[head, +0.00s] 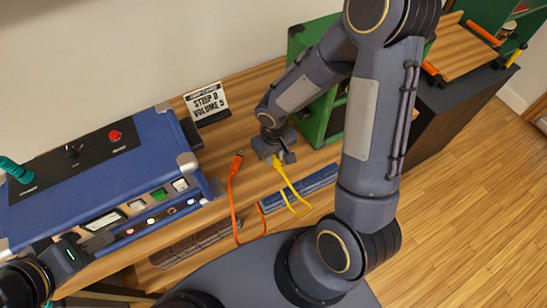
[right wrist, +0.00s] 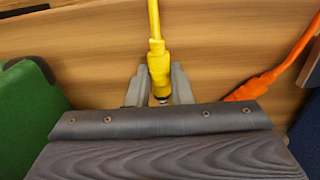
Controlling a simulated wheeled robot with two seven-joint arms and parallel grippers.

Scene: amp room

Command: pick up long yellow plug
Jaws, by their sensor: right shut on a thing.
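The yellow plug (right wrist: 158,66) is between the two fingers of my right gripper (right wrist: 160,88) in the right wrist view, with its dark tip pointing toward the palm. My right gripper is shut on it. In the head view the right gripper (head: 279,157) is over the wooden bench, and the yellow cable (head: 292,192) runs from it toward the front in a loop. I cannot tell whether the plug touches the bench. My left gripper (head: 90,246) is in front of the blue amp at lower left; its jaw opening is not clear.
An orange plug (head: 237,161) with its cable lies to the left. The blue amp (head: 92,182) with lit buttons stands at left, a sign (head: 207,103) behind. A green case (head: 336,118) stands close to the right arm. Wooden bench (head: 215,147) shows bare between.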

